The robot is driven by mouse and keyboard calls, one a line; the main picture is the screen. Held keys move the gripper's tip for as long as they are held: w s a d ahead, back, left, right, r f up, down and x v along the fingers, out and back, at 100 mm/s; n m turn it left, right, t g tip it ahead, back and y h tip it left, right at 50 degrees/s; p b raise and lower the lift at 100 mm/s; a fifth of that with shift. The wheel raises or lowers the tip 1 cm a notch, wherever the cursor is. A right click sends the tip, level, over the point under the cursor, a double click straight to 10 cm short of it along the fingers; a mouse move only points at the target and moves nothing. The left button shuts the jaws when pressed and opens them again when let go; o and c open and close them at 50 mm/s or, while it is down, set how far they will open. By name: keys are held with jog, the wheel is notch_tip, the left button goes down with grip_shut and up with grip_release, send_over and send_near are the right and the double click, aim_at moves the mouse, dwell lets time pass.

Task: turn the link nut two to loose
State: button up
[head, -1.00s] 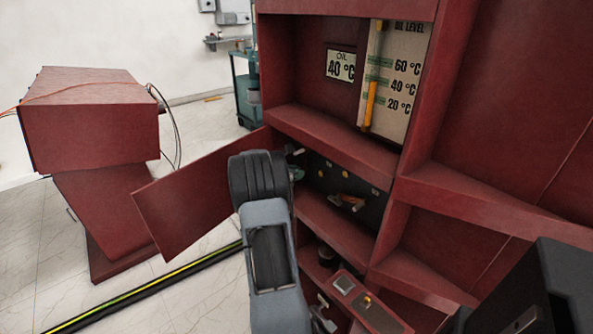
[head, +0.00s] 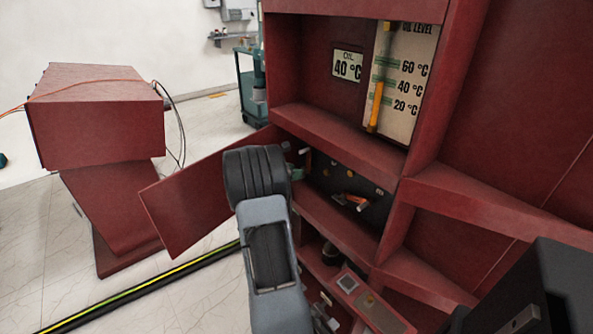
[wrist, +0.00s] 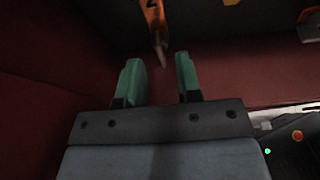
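In the wrist view an orange link (wrist: 152,18) marked "2" hangs from the top edge, with a pale thin tip at its lower end. Which part of it is the nut I cannot tell in this dark picture. My gripper (wrist: 158,66) has its two green fingers apart with nothing between them. The link's tip is just ahead of the gap. In the head view the arm hides most of my gripper; a bit of green (head: 297,174) shows beside the open panel compartment. An orange-handled part (head: 350,201) sits farther right on the dark panel.
The red cabinet (head: 330,132) has ledges above and below the dark recess. Its open door (head: 195,210) stands left of my arm. A small control box (head: 365,302) is below. In the wrist view a dark red wall (wrist: 45,90) is close on the left.

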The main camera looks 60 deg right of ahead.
jog(key=shift+p+v, duration=0.55)
jog(key=shift+v, duration=1.55)
jog(key=shift+f, duration=0.1)
